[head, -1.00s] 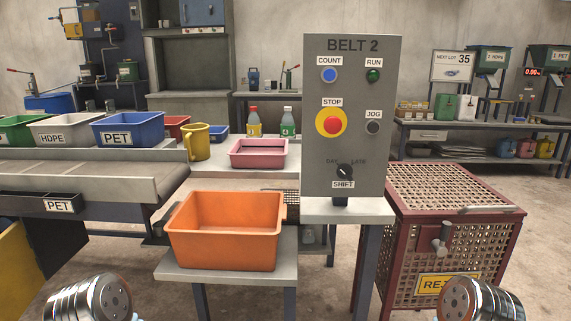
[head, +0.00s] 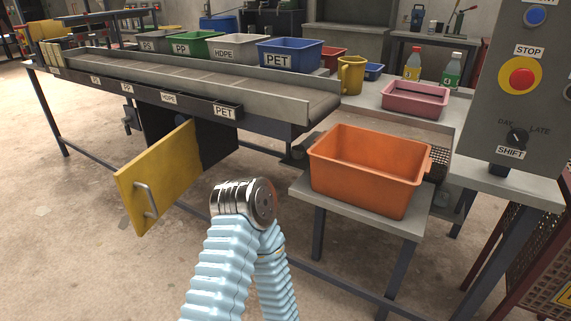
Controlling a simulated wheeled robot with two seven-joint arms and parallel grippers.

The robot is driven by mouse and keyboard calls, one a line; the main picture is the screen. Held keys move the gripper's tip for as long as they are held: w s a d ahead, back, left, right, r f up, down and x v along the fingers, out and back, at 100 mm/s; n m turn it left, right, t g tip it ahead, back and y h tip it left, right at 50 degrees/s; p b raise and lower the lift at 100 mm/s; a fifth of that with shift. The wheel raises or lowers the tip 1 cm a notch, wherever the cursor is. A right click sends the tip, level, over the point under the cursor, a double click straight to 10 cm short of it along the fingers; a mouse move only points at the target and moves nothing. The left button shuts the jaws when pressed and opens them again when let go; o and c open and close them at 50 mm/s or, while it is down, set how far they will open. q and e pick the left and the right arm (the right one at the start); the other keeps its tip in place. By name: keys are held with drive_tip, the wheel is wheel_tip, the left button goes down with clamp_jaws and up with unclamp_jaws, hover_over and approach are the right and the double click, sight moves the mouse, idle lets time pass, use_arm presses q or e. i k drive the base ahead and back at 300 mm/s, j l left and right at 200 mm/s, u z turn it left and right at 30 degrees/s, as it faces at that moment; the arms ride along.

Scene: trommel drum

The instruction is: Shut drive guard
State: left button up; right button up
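The drive guard appears as a yellow panel (head: 158,178) with a pale bar handle (head: 146,200) below the conveyor. It stands open, swung outward to the left from a dark housing (head: 215,140) under the belt. A bent arm of mine in a light blue ribbed sleeve, with a silver joint, rises from the bottom of the head view, to the right of the panel and apart from it in the picture. I cannot see either gripper's fingers.
An orange bin (head: 368,172) sits on a small grey stand (head: 325,205) right of my arm. The conveyor (head: 290,98) runs above the guard, with labelled bins behind it. The floor (head: 70,230) left of the guard is clear.

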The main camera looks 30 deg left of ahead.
sight(148, 186)
drive_tip(key=u, duration=1.85)
